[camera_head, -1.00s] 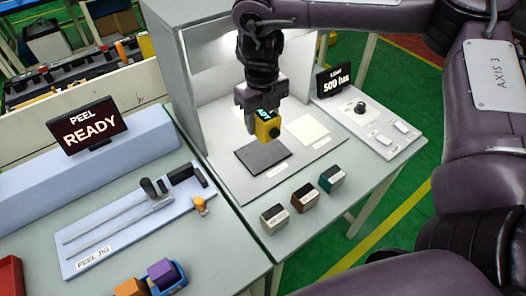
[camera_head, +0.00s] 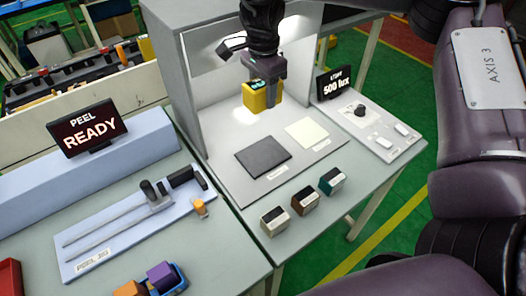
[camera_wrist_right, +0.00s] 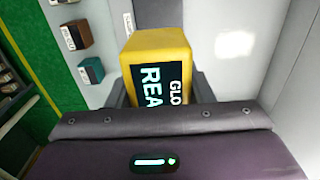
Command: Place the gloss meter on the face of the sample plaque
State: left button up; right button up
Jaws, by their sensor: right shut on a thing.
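The gloss meter (camera_head: 254,99) is a yellow block with a dark display. My right gripper (camera_head: 266,92) is shut on it and holds it up inside the light booth, behind the plaques. In the right wrist view the gloss meter (camera_wrist_right: 158,48) sits between the fingers, its display partly readable as "GLO" and "REA". A dark square plaque (camera_head: 263,157) and a pale cream plaque (camera_head: 306,132) lie flat on the booth's grey floor. Their labels are too small to read, so I cannot tell which is the sample plaque. Both are uncovered. My left gripper is not in view.
Three small blocks, cream (camera_head: 275,221), brown (camera_head: 305,199) and teal (camera_head: 332,181), stand along the table's front edge. The light booth's wall (camera_head: 185,85) rises at left. A control panel (camera_head: 372,128) with a "500 lux" display (camera_head: 335,83) is at right. The peel jig (camera_head: 135,225) lies left.

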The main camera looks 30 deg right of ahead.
jog(key=b, duration=0.3)
send_over(263, 155)
notch_tip(263, 155, down, 16)
jog(key=shift+w+f, duration=0.1)
jog(key=shift+f, duration=0.1)
notch_tip(263, 155, down, 3)
jog(key=shift+r+p, duration=0.1)
jog(key=shift+p, duration=0.4)
jog(key=shift+f, duration=0.2)
jog(key=o, duration=1.1)
notch_tip(263, 155, up, 12)
jog(key=shift+r+p, duration=0.15)
jog(key=shift+p, duration=0.45)
